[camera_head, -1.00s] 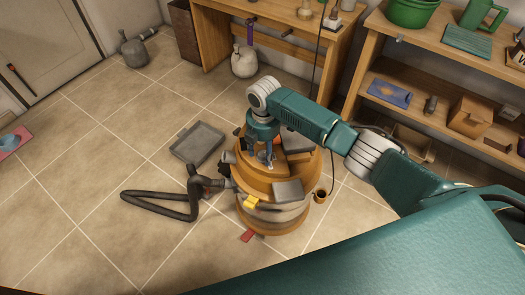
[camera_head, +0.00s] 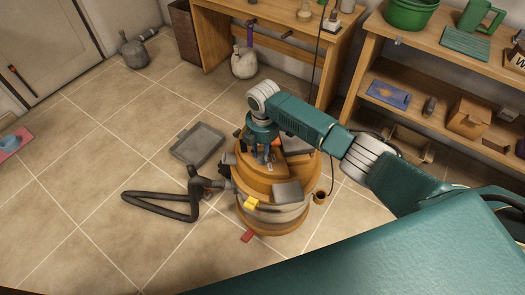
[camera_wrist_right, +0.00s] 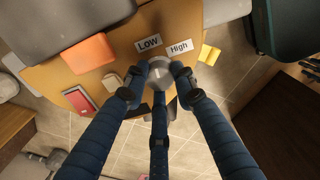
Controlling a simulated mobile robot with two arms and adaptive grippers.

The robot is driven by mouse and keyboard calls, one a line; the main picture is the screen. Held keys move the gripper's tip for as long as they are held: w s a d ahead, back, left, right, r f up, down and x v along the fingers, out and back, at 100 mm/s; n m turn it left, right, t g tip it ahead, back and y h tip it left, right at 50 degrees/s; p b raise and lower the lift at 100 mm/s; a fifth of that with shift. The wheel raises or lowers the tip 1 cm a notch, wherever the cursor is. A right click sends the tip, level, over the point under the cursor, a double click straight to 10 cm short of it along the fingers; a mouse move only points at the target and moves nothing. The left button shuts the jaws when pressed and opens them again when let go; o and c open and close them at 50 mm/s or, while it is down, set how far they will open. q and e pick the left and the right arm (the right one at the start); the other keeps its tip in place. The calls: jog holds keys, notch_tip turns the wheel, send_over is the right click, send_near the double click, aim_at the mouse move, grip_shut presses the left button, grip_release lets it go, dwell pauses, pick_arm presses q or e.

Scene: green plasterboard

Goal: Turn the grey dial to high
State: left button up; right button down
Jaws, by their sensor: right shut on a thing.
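The grey dial (camera_wrist_right: 160,73) sits on the orange top of a round, vacuum-like machine (camera_head: 252,180). In the right wrist view, a white LOW label (camera_wrist_right: 148,42) and a white High label (camera_wrist_right: 180,47) lie just beyond the dial. My right gripper (camera_wrist_right: 160,84) is shut on the dial, its dark blue fingers around it. The dial's pointing direction is hard to tell. In the head view my right gripper (camera_head: 267,156) reaches down onto the machine's top and hides the dial. My left gripper is not in view.
An orange block (camera_wrist_right: 89,52) and a red switch (camera_wrist_right: 80,99) are near the dial. A dark hose (camera_head: 160,207) and a grey tray (camera_head: 197,145) lie left of the machine. A wooden shelf (camera_head: 405,68) stands right. Tiled floor at left is mostly clear.

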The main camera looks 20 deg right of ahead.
aim_at(261, 156)
jog(key=m+p, duration=0.2)
jog(key=shift+a+r+m, duration=0.1)
jog(key=shift+r+m, duration=0.1)
jog(key=shift+m, duration=0.1)
jog(key=m+p, duration=0.1)
jog(key=m, duration=0.1)
jog(key=shift+m, duration=0.4)
jog(key=m+p, duration=0.1)
jog(key=m, duration=0.2)
jog(key=shift+f+p, duration=0.1)
jog(key=shift+p, duration=0.3)
jog(key=shift+w+m+p, duration=0.1)
jog(key=shift+m+p, duration=0.2)
jog(key=shift+m, duration=0.6)
jog(key=c, duration=1.4)
grip_release()
notch_tip(261, 156, up, 12)
jog(key=shift+a+f, duration=0.15)
